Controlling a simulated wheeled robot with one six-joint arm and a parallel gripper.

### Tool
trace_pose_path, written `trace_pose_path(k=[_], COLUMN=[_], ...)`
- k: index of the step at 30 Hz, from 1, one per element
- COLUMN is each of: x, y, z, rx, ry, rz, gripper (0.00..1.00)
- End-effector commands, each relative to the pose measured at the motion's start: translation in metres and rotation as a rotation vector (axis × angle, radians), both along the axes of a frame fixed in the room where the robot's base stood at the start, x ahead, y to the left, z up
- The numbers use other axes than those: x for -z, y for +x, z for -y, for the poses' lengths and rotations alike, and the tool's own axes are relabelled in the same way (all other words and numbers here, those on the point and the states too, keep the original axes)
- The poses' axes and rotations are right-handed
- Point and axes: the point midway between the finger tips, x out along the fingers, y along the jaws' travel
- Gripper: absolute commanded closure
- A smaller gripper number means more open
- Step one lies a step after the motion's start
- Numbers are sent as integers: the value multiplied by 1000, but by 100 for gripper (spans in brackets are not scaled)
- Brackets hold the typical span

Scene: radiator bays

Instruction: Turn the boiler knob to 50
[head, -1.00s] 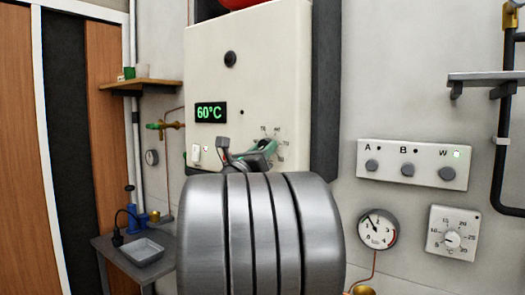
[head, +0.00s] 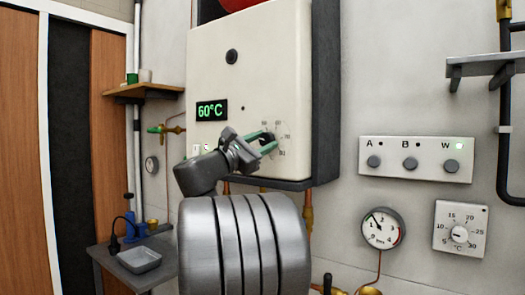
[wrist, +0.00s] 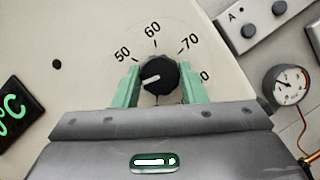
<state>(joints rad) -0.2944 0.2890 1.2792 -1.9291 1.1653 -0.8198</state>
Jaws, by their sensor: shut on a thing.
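The boiler (head: 250,75) is a cream box on the wall with a green display (head: 211,110) that appears to read 60°C. Its black knob (wrist: 160,77) sits in a dial marked 50, 60, 70 and a partly hidden number. The knob's white pointer points left and slightly down, below the 50 mark (wrist: 122,54). My gripper (wrist: 167,84) is shut on the knob, with one green finger on each side. In the head view my gripper (head: 268,143) is at the dial and mostly hides the knob.
Right of the boiler are a button panel (head: 416,159) with A, B and W, a pressure gauge (head: 382,228) and a thermostat (head: 460,229). Shelves stick out at left (head: 143,91) and right (head: 486,68). A bench with a tray (head: 139,260) stands lower left.

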Motion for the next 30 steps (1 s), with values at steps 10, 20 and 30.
trace_pose_path(k=[10,20,30], x=[-1,-3,-3], y=[1,2,2], z=[-2,-2,-2], rx=[0,0,1], ry=[269,496,642], rz=[194,359,464], gripper=[85,85,85])
